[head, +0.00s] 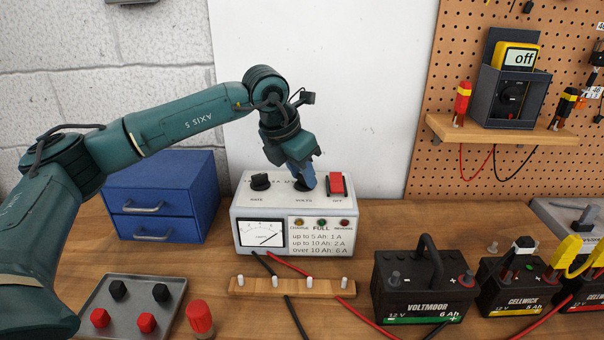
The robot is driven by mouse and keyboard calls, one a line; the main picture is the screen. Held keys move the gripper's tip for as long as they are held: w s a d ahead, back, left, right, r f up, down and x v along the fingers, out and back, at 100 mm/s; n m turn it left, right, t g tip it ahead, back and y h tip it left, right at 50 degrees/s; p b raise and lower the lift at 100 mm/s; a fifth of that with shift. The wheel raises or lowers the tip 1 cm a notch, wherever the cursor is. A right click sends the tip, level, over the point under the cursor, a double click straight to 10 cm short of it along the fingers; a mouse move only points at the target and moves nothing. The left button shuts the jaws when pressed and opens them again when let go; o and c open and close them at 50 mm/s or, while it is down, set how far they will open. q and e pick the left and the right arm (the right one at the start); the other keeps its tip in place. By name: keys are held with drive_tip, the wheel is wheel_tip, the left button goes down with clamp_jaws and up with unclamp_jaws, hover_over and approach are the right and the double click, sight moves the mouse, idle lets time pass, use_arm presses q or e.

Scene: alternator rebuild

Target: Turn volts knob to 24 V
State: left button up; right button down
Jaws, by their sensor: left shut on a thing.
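The white battery charger (270,243) stands on the bench with a meter, lamps and a label panel on its front. On its sloped top are a black RATE knob (260,182), the VOLTS knob, and a red switch (337,184) marked OFF. My left gripper (303,184) reaches down from above and is shut on the black VOLTS knob (300,187), between the RATE knob and the switch. The fingers hide most of the knob, so its pointer and the volt marks cannot be read. My right gripper is not in view.
A wooden strip with pegs (315,285) and red and black leads lie before the charger. A blue drawer box (165,195) stands left; a VOLTMOOR battery (425,285) stands right. A metal tray (105,300) with caps is front left. A multimeter (518,57) sits on a shelf.

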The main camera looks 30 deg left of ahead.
use_arm(q)
drive_tip(key=m, duration=0.2)
drive_tip(key=m+h, duration=0.1)
drive_tip(key=m, duration=0.1)
drive_tip(key=shift+w+a+r+m+g+h+p, duration=0.1)
drive_tip(key=shift+a+m+g+h+p, duration=0.05)
drive_tip(key=shift+m+g+h+p, duration=0.2)
drive_tip(key=shift+w+m+g+h+p, duration=0.1)
drive_tip(key=shift+m+g+h+p, duration=0.2)
drive_tip(key=shift+m, duration=0.65)
drive_tip(key=shift+m+g+p, duration=0.3)
drive_tip(key=shift+m+g, duration=0.05)
drive_tip(key=shift+m, duration=0.55)
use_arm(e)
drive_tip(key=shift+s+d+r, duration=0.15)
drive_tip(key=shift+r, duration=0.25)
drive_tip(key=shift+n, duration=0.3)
use_arm(q)
drive_tip(key=o, duration=1)
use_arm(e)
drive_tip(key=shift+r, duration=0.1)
